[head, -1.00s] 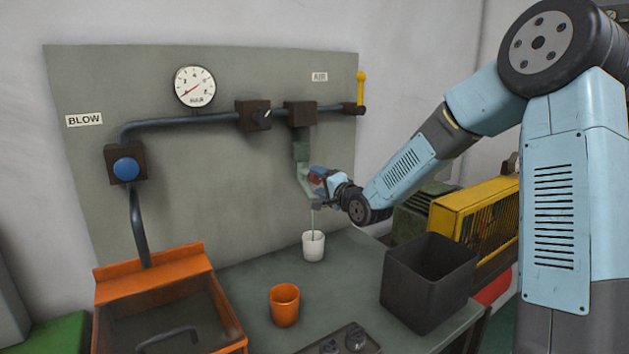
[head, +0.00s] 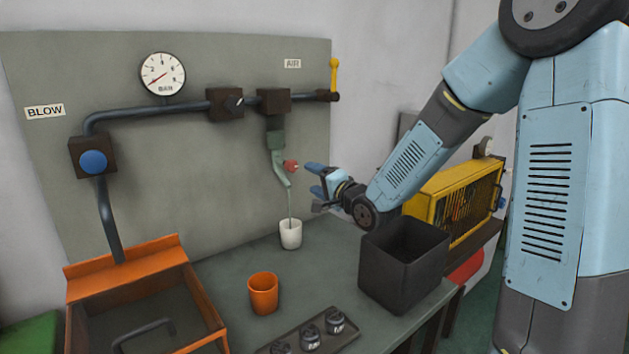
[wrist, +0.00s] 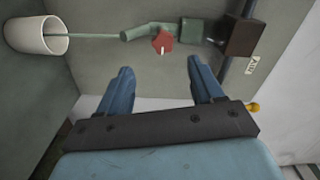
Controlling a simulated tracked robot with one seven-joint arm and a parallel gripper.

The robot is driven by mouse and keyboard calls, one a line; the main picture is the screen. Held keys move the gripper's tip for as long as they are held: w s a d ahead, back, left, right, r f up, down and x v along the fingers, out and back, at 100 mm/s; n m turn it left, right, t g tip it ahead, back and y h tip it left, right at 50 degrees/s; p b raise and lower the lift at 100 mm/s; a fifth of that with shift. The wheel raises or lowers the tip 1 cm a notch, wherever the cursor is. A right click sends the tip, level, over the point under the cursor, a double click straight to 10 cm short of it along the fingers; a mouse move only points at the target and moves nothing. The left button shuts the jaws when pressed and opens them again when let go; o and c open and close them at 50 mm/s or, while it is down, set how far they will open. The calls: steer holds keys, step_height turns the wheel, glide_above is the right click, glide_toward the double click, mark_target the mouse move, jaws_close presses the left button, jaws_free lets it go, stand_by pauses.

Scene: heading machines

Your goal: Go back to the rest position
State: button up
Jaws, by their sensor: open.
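My gripper (head: 316,188) is open and empty in the head view, just right of the green tap (head: 279,165) and its red knob (head: 291,166). There is a gap between my fingertips and the knob. In the wrist view my two blue fingers (wrist: 158,85) are spread apart, with the red knob (wrist: 164,42) beyond them. A thin stream runs from the tap's spout down into a white cup (head: 290,236) on the bench. The white cup also shows at the upper left of the wrist view (wrist: 38,35).
An orange cup (head: 263,294) and a dark open bin (head: 402,264) stand on the grey bench (head: 322,282). Several dark knobs (head: 310,336) sit on a plate at the front. An orange tray box (head: 140,262) is at left; a yellow caged machine (head: 455,205) is behind the bin.

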steer(key=s+d+r+n+g+h, duration=0.3)
steer(key=s+d+n+g+h, duration=0.15)
steer(key=s+d+h, duration=0.7)
steer(key=s+d+n+g, duration=0.2)
steer(key=s+d, duration=0.1)
steer(key=s, duration=0.8)
steer(key=s+d+r+n+g+y, duration=0.1)
steer(key=s+d+n+g, duration=0.1)
steer(key=s, duration=0.9)
steer(key=shift+s+d+r+g, duration=0.25)
steer(key=shift+s+d+g, duration=0.15)
steer(key=shift+d, duration=0.45)
